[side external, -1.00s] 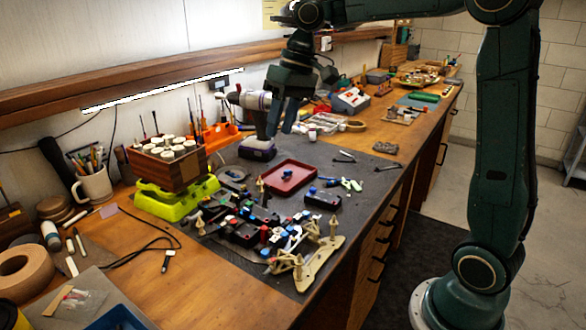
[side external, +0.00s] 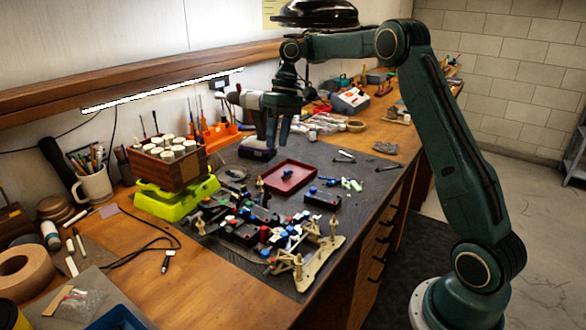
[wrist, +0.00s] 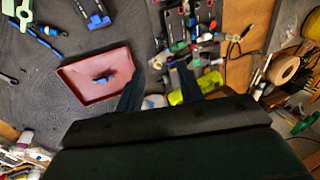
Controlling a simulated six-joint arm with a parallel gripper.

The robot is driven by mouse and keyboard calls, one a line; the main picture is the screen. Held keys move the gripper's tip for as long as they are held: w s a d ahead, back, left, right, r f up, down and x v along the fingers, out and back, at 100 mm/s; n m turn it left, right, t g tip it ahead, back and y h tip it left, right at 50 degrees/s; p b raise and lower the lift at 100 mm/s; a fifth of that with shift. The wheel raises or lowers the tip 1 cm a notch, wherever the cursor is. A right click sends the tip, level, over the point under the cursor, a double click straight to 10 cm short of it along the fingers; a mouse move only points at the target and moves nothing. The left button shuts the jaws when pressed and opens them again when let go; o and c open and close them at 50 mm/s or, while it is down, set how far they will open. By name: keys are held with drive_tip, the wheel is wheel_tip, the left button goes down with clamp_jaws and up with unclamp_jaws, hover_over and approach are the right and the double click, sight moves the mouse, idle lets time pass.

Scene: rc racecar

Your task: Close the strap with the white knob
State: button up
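The car chassis (side external: 262,228) lies on the dark mat, with black, red, blue and white parts on it and tan posts at its ends. A white part (side external: 291,231) shows near its front; I cannot tell whether it is the strap or its knob. In the wrist view part of the chassis (wrist: 188,28) is at the top, beyond the fingers. My gripper (side external: 277,140) points down above the back of the mat, well behind and above the chassis. In the wrist view its two fingers (wrist: 157,80) are apart with nothing held between them.
A red tray (side external: 288,178) with a small blue part is behind the chassis. A wooden box of white-capped jars (side external: 168,160) sits on a lime-green stand (side external: 170,200) to the left. A drill (side external: 250,108) stands close to my gripper. Small tools lie on the right of the mat.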

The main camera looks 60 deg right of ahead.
sight(269, 193)
drive_tip(key=shift+a+f, duration=0.1)
drive_tip(key=shift+f, duration=0.1)
drive_tip(key=shift+x, duration=6.7)
clamp_jaws()
